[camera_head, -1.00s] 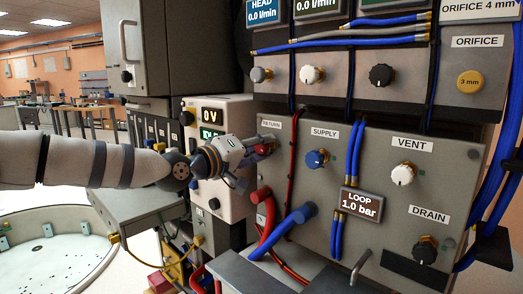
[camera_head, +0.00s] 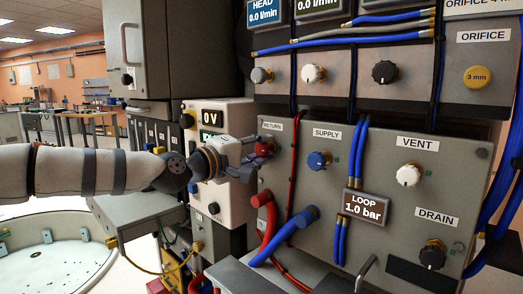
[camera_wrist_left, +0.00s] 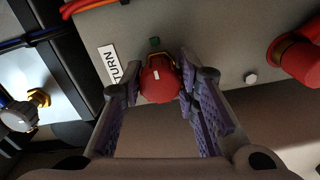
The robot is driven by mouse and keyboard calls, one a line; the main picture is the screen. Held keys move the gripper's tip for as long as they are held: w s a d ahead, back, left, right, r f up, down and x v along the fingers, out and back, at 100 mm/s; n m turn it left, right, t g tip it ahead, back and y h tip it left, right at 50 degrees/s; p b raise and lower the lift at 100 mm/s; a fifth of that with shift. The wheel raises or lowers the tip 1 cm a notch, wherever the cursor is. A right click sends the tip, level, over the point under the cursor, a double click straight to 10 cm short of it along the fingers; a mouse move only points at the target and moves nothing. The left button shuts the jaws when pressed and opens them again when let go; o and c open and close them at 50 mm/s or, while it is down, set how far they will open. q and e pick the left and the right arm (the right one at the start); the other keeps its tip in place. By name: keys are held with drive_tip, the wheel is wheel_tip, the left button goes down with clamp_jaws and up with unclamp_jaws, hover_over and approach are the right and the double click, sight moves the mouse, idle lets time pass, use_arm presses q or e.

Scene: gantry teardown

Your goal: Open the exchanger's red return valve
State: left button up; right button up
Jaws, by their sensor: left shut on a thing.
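The red return valve knob (camera_head: 265,147) sits on the grey panel, under the RETURN label (camera_head: 272,126). It also shows in the left wrist view (camera_wrist_left: 158,84), with a small yellow collar behind it and a small green mark beside it. My left gripper (camera_head: 257,153) reaches in from the left and is shut on this knob. In the wrist view its two purple-padded fingers (camera_wrist_left: 160,100) stand on either side of the knob. My right gripper is not in view.
The blue supply knob (camera_head: 319,161), white vent knob (camera_head: 408,175) and black drain knob (camera_head: 432,254) are to the right. The loop display (camera_head: 366,206) reads 1.0 bar. Red (camera_head: 262,199) and blue (camera_head: 305,215) pipe stubs protrude below my gripper.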

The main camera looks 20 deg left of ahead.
use_arm(q)
drive_tip(key=shift+d+f, duration=0.1)
drive_tip(key=o, duration=1.2)
drive_tip(key=shift+c, duration=0.2)
drive_tip(key=v, duration=1.2)
